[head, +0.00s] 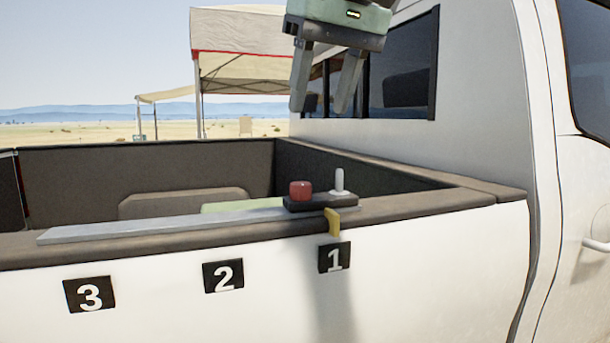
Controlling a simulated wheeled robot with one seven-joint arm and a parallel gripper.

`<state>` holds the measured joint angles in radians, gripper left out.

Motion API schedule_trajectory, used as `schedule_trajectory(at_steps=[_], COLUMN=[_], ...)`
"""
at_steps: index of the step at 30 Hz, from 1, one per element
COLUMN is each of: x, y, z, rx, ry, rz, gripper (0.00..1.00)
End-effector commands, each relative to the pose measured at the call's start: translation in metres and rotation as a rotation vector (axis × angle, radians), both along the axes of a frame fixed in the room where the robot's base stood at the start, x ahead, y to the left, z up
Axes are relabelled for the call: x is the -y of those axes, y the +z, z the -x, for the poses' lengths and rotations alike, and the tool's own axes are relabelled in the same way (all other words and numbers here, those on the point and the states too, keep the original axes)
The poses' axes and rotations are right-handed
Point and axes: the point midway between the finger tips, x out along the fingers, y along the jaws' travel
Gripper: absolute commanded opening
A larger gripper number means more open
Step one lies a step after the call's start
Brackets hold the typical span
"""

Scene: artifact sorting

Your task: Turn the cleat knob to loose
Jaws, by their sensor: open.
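A black block (320,203) sits on the truck bed's side rail, just above the number 1 label. A red round knob (300,190) stands on its left part, and a small white upright lever (338,182) stands on its right part. The frame shows no marking that tells which one is the cleat knob or how it is set. A yellow strap piece (333,222) hangs over the rail's outer edge below the block. My gripper (320,107) is open and empty, fingers pointing down, above the block and apart from it in the picture.
A grey flat strip (140,228) lies along the rail (470,198). Labels 3 (89,295), 2 (223,275) and 1 (334,258) are on the white truck side. The cab wall (480,110) rises to the right. A brown rounded shape (170,202) is inside the bed.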

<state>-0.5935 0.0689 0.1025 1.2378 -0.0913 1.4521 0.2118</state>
Motion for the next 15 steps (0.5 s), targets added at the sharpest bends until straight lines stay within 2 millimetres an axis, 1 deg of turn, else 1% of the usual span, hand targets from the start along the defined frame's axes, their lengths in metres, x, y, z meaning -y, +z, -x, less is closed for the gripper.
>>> schedule_trajectory(at_steps=[1,9,15], x=[-0.001,-0.012,-0.018], y=[-0.010,-0.062,-0.093], z=[-0.003,-0.022,-0.034], rx=[-0.004,-0.003,-0.003], ry=[0.001,0.001,0.001], rz=[0.003,0.002,0.001], gripper=[0.50,0.50,0.50])
